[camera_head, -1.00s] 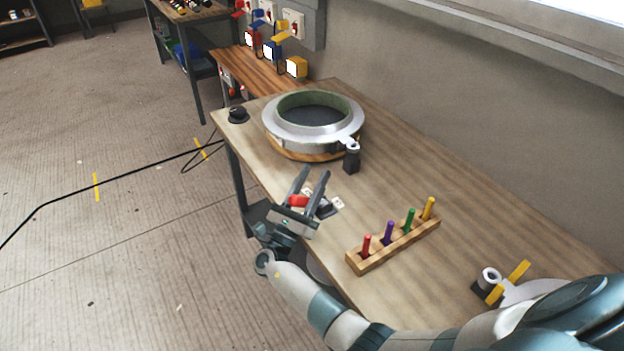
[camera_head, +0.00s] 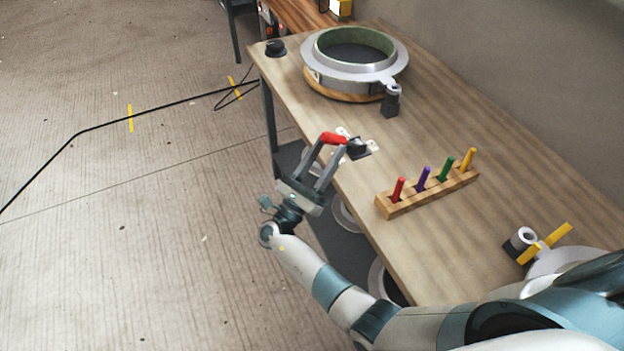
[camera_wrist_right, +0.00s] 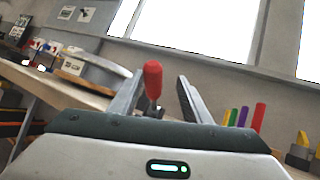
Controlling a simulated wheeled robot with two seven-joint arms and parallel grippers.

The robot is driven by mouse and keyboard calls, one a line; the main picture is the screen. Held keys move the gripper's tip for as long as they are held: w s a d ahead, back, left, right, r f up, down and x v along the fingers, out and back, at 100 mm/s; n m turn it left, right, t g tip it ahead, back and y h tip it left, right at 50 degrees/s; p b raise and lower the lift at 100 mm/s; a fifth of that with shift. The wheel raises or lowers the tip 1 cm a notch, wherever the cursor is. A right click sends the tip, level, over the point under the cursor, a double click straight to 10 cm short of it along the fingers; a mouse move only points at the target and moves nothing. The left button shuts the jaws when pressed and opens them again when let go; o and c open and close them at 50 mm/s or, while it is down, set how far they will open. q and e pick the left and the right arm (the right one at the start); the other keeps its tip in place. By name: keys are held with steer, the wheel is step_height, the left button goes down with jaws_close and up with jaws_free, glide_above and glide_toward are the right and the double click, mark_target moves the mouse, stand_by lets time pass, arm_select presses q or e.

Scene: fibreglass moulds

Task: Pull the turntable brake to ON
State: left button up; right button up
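The brake lever has a red handle (camera_head: 332,139) on a small dark base (camera_head: 357,149) at the table's near edge. The handle leans out to the left of the base. My right gripper (camera_head: 329,148) is open, its fingertips at the red handle. In the right wrist view the red handle (camera_wrist_right: 152,80) stands between the two fingers, closer to the left one, with a gap to the right one. Small pale labels (camera_head: 373,143) lie beside the base; their text is too small to read. The turntable (camera_head: 345,95) carries a grey ring mould (camera_head: 318,72). My left gripper is out of view.
A wooden rack (camera_head: 428,193) with several coloured pegs stands to the right of the brake. A black knob (camera_head: 275,48) sits at the table's far left corner. A dark clamp (camera_head: 391,100) is at the mould's rim. A black cable (camera_head: 160,109) crosses the floor.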

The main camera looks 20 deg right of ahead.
arm_select(q)
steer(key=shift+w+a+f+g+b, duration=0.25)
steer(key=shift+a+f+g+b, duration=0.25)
steer(key=shift+b, duration=0.45)
arm_select(e)
steer(key=v, duration=0.7)
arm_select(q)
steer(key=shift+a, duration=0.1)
arm_select(e)
steer(key=shift+w, duration=0.1)
